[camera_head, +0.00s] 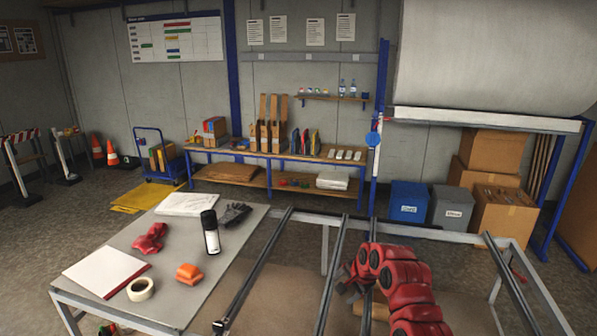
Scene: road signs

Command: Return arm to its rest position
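My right arm, red and segmented, comes in from the bottom right and bends over the metal frame's rails. My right gripper (349,280) is a small dark shape at its left end, beside a rail. It is partly hidden by the arm, and I cannot tell whether it is open or shut. I see nothing clearly held in it. My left arm and gripper are not in view.
The grey table (235,262) at left holds a black-and-white can (211,235), a tape roll (140,289), an orange item (189,273), red gloves (150,238), dark gloves (235,214) and papers (187,204). Metal rails (335,270) run beside the arm. Bins and boxes (408,200) stand behind.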

